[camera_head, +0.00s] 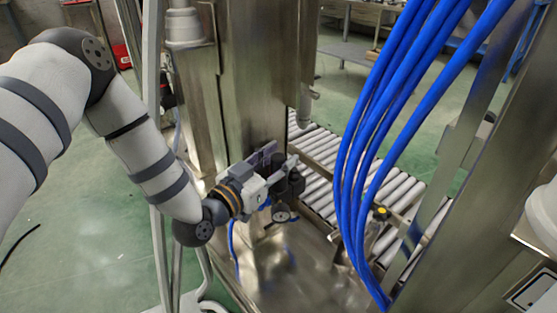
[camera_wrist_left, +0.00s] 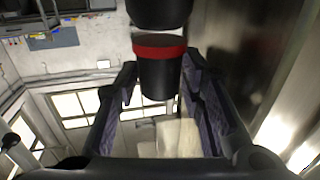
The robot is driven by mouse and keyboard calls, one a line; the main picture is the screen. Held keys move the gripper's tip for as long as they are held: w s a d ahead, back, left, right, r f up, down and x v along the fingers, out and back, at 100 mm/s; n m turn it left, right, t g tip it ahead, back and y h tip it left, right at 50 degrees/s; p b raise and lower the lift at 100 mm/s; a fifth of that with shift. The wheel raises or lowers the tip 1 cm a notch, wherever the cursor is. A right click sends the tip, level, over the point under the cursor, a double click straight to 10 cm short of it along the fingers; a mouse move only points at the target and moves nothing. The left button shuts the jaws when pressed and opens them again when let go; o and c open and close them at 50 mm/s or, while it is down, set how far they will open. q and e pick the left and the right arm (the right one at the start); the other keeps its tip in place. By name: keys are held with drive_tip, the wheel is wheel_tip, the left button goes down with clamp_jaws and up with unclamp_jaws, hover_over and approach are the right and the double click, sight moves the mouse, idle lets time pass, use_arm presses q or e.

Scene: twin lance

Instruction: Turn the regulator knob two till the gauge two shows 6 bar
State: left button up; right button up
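My left gripper (camera_head: 283,168) is at the dark regulator unit (camera_head: 291,184) on the steel column in the head view. In the left wrist view a black knob with a red band (camera_wrist_left: 159,68) lies between the two fingers of my left gripper (camera_wrist_left: 158,70). The fingers stand apart on either side of it, with narrow gaps; firm contact does not show. A small round gauge (camera_head: 282,216) hangs just below the regulator. Its reading is too small to tell, and which number it bears does not show. My right gripper is not in view.
A steel column (camera_head: 250,80) stands behind the gripper. Blue hoses (camera_head: 372,140) hang to its right, in front of a roller conveyor (camera_head: 395,185). A grey upright frame (camera_head: 153,100) stands close to my left arm. Green floor (camera_head: 100,225) is open at the left.

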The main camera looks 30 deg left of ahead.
use_arm(q)
clamp_jaws()
drive_tip(key=shift+r+m+h+p, duration=0.25)
drive_tip(key=shift+m+h+p, duration=0.15)
drive_tip(key=shift+h+p, duration=0.35)
drive_tip(key=shift+m+h+p, duration=0.35)
drive_tip(key=shift+m, duration=0.05)
drive_tip(key=shift+f+g+h, duration=0.2)
drive_tip(key=shift+g+h, duration=0.1)
drive_tip(key=shift+f, duration=0.1)
unclamp_jaws()
drive_tip(key=shift+s, duration=0.1)
